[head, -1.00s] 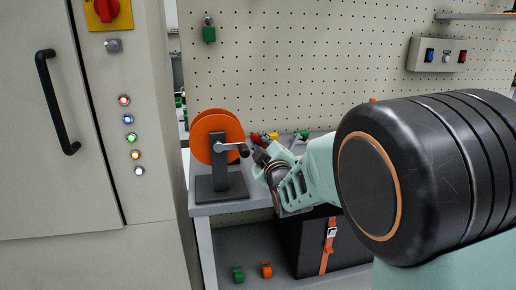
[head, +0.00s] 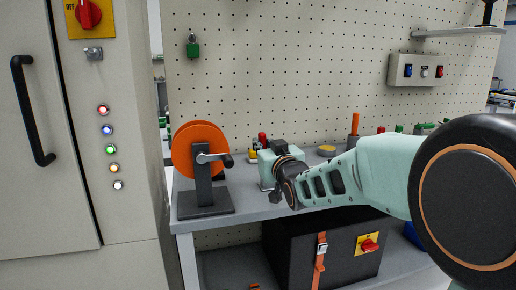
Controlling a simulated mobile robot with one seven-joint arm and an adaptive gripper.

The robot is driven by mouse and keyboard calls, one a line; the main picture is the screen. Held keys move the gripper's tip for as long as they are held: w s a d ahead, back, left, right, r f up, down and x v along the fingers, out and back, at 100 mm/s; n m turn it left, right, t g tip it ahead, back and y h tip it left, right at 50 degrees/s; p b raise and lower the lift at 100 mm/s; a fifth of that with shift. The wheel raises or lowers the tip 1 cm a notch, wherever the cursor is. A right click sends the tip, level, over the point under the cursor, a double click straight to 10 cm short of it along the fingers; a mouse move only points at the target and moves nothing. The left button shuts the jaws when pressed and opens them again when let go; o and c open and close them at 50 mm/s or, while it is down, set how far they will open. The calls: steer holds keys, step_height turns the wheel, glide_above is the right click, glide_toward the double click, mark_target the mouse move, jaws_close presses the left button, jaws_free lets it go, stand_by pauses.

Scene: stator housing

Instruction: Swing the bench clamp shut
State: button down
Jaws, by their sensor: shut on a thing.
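My gripper (head: 270,201) is at the end of the pale green arm, low over the front edge of the bench, right of the orange reel. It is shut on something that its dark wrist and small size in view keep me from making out. A dark stand with an upright orange handle (head: 355,124) is farther back on the bench, right of the gripper and apart from it. It may be the bench clamp; its lower part is behind my arm, so I cannot tell how its arm lies.
An orange reel (head: 198,142) with a crank stands on the bench's left end. A black box (head: 300,248) sits below. A grey cabinet (head: 125,215) stands left.

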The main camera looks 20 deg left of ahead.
steer(key=shift+w+d+m, duration=0.15)
steer(key=shift+d+m, duration=0.1)
steer(key=shift+m, duration=0.15)
steer(key=c, duration=1.9)
jaws_free()
steer(key=shift+v, duration=3.75)
